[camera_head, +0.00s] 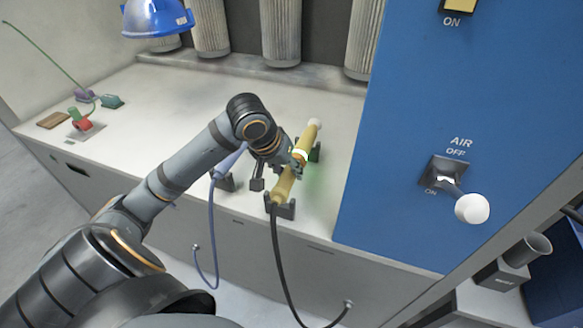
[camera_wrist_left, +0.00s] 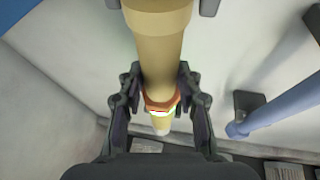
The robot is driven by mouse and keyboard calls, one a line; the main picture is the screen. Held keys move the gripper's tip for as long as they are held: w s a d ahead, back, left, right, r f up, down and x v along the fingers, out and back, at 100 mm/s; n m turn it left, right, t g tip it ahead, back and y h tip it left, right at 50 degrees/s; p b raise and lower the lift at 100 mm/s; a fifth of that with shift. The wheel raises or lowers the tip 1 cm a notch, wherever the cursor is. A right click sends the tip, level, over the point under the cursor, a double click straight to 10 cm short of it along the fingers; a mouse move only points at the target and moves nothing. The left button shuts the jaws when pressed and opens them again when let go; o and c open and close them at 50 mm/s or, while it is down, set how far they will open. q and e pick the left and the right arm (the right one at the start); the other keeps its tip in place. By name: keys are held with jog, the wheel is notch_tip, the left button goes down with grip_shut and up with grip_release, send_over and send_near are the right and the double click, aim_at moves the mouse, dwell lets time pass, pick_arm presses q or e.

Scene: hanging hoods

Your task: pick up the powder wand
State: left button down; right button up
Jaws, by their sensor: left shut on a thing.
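The powder wand (camera_head: 284,186) is a tan tube with a glowing orange-and-white band and a black hose at its near end. It lies along a dark front cradle (camera_head: 279,209) and a rear cradle (camera_head: 315,153) on the pale bench. My right gripper is not in view.
A blue wand (camera_head: 229,160) with a blue hose lies just left of the held one; it also shows in the left wrist view (camera_wrist_left: 285,103). A blue panel (camera_head: 430,100) with an AIR lever (camera_head: 448,172) stands right.

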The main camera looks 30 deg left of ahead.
pick_arm(q)
notch_tip(320, 180, up, 9)
jog(key=shift+r+p, duration=0.1)
jog(key=shift+p, duration=1.05)
notch_tip(320, 180, up, 5)
jog(key=p, duration=0.6)
